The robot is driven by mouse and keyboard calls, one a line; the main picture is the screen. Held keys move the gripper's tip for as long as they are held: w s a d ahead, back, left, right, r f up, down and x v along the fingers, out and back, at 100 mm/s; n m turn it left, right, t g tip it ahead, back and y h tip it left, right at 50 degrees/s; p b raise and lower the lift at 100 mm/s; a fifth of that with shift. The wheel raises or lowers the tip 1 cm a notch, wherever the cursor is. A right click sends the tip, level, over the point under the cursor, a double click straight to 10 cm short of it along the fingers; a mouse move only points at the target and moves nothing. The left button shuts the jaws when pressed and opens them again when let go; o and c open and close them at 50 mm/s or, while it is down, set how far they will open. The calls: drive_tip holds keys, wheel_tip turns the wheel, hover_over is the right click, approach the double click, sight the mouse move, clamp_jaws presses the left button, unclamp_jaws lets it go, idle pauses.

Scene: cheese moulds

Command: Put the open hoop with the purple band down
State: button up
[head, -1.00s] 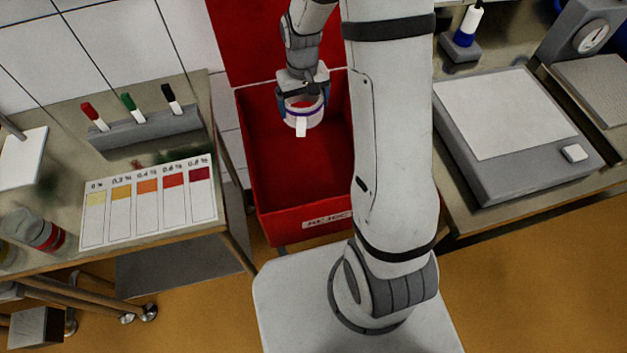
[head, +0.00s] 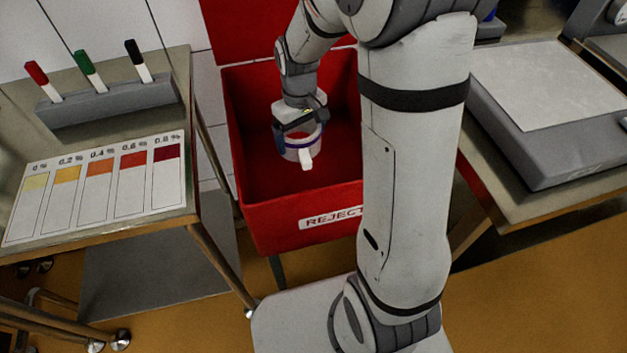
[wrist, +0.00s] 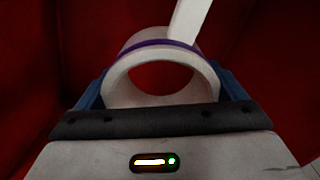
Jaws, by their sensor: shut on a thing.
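The open hoop with the purple band (head: 292,153) is a white ring with a pale tab at its side. It hangs in my gripper (head: 299,138) inside the opening of the red bin (head: 285,215), marked REJECT. In the wrist view the hoop (wrist: 117,92) sits between the blue fingers of my gripper (wrist: 163,90), and red shows through its open middle. My gripper is shut on it. The hoop appears held above the bin's floor; how far above I cannot tell.
The bin's red lid (head: 245,25) stands raised behind it. A table on the left holds a colour chart (head: 95,188) and a pen rack (head: 110,103) with three pens. A grey scale (head: 560,120) stands on the right bench. The bin's interior looks empty around the hoop.

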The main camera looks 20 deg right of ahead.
wheel_tip(320, 180, down, 2)
drive_tip(key=b, duration=0.4)
hover_over(303, 178)
wheel_tip(303, 178, down, 10)
drive_tip(key=shift+r, duration=0.2)
drive_tip(key=shift+f, duration=0.2)
drive_tip(key=o, duration=0.7)
drive_tip(key=shift+o, duration=0.2)
drive_tip(key=shift+r, duration=0.15)
wheel_tip(303, 178, up, 12)
drive_tip(key=p, duration=0.3)
